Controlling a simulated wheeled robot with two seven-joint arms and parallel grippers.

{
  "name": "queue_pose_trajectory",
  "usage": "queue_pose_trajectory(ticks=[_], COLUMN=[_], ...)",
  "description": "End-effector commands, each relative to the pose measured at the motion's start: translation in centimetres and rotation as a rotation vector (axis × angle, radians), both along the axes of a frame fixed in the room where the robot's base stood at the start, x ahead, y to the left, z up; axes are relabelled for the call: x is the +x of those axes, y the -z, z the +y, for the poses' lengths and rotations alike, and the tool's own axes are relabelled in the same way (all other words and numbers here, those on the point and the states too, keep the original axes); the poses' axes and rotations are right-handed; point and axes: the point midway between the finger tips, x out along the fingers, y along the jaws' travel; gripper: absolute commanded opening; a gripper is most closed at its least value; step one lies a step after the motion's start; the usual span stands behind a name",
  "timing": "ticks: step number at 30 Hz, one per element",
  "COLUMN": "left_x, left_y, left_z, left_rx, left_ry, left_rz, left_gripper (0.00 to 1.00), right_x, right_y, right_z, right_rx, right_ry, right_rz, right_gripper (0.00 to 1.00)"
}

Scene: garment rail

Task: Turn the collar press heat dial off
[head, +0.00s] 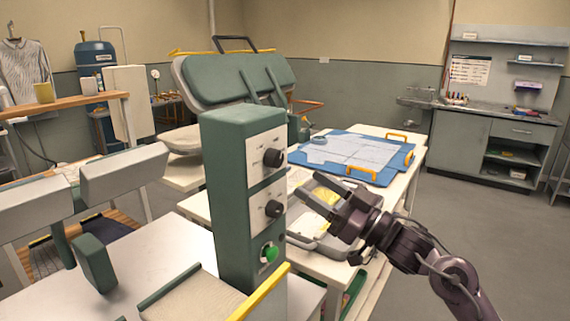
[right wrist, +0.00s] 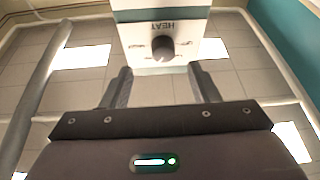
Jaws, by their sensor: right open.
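The collar press control box (head: 225,190) is a tall green post with white panels on its right face. It carries an upper black dial (head: 273,157) and a lower black dial (head: 274,208). In the right wrist view a dark dial (right wrist: 162,48) sits on a white panel marked HEAT, seen upside down; it appears to be the upper one. My right gripper (head: 318,192) is open and empty, just right of the box. In the wrist view its fingers (right wrist: 160,78) frame the dial from below, apart from it. The dial's setting is too small to read. My left gripper is not in view.
A green button (head: 270,252) sits low on the box. The green padded press (head: 235,78) stands behind it. A table behind my right gripper holds a blue mat (head: 395,172) with papers and a grey tray (head: 300,240). The floor at right is clear.

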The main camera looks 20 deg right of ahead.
Motion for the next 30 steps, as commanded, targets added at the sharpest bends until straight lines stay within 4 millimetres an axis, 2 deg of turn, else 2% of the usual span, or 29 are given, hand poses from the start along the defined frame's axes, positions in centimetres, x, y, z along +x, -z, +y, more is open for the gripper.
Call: queue_pose_trajectory(ticks=[5, 12, 18, 28, 30], left_x=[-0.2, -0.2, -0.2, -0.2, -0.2], left_y=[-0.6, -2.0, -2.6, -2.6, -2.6], left_z=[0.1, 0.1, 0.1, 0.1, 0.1], left_rx=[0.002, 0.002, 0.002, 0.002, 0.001], left_ry=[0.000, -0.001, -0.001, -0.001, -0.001], left_rz=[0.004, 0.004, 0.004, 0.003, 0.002], left_gripper=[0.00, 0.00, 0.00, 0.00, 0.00], right_x=[0.5, 3.1, 4.7, 5.0, 5.0], right_y=[-1.5, -3.1, -3.7, -3.7, -3.7], right_z=[0.7, 3.2, 4.6, 4.9, 4.9], right_rx=[0.009, 0.008, 0.007, 0.005, 0.005], right_ry=[-0.033, -0.030, -0.028, -0.028, -0.028], right_rz=[-0.019, -0.019, -0.017, -0.016, -0.016], right_gripper=[0.55, 0.55, 0.55, 0.55, 0.49])
